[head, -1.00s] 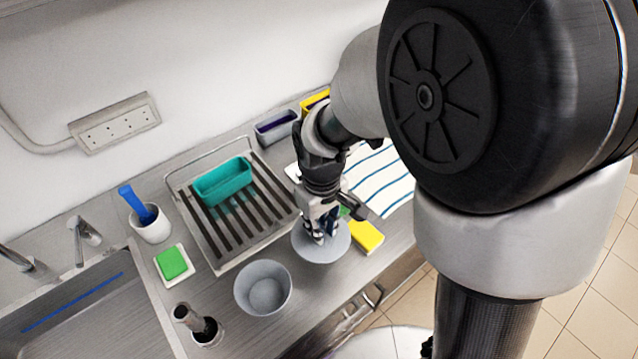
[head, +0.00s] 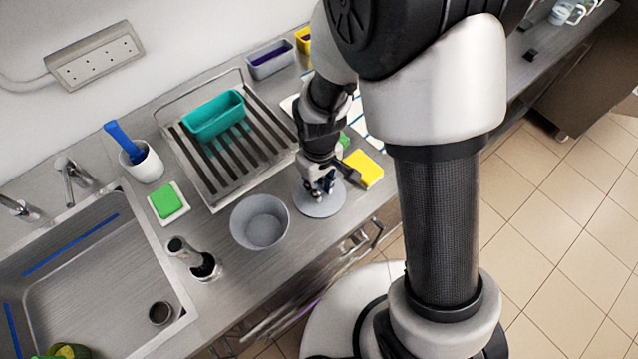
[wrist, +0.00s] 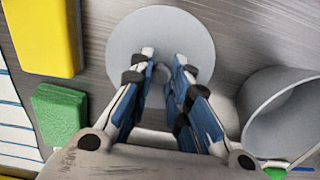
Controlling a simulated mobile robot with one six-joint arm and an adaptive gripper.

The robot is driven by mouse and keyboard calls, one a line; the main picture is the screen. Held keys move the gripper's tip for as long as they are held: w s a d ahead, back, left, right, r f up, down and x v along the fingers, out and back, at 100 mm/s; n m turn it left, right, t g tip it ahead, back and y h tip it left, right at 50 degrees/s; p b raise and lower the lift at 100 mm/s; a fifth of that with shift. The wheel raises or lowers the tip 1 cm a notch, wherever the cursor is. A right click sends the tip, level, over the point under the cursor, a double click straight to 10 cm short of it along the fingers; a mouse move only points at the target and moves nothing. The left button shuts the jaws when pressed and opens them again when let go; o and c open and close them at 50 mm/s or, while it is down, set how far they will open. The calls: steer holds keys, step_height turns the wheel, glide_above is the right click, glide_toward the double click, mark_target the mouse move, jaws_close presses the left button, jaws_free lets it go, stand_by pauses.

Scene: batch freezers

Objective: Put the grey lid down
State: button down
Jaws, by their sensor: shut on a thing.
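The grey lid (head: 331,205) is a round, flat disc at the counter's front, just right of a grey tub. It also shows in the wrist view (wrist: 135,35), below my fingers. My gripper (head: 322,190) points down over the lid's middle. In the wrist view my gripper (wrist: 165,68) has its blue-padded fingertips on both sides of the lid's small central knob (wrist: 160,75), shut on it. The lid looks level. I cannot tell whether its underside touches the counter.
The open grey tub (head: 240,228) stands close left of the lid. A yellow sponge (head: 364,168) and a green block (wrist: 58,112) lie close by. Behind are a drying rack (head: 205,190) with a teal tub (head: 214,115). The sink (head: 100,270) is at left.

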steer(key=shift+f, duration=0.1)
steer(key=shift+f, duration=0.15)
steer(key=c, duration=1.5)
jaws_free()
step_height(320, 180, up, 13)
steer(key=p, duration=0.4)
steer(key=s+d+r+m+t, duration=0.1)
steer(key=s+d+r+m, duration=0.1)
steer(key=s+d+r, duration=0.1)
steer(key=s+d+r+m+t, duration=0.2)
steer(key=s+d+r, duration=0.2)
steer(key=s+r, duration=0.2)
steer(key=s+d+r+m+t, duration=0.1)
steer(key=s+d+r, duration=0.3)
steer(key=r, duration=0.4)
steer(key=shift+s+r+m+t, duration=0.2)
steer(key=shift+s+m+t, duration=0.1)
steer(key=shift+m, duration=0.6)
steer(key=shift+w, duration=0.1)
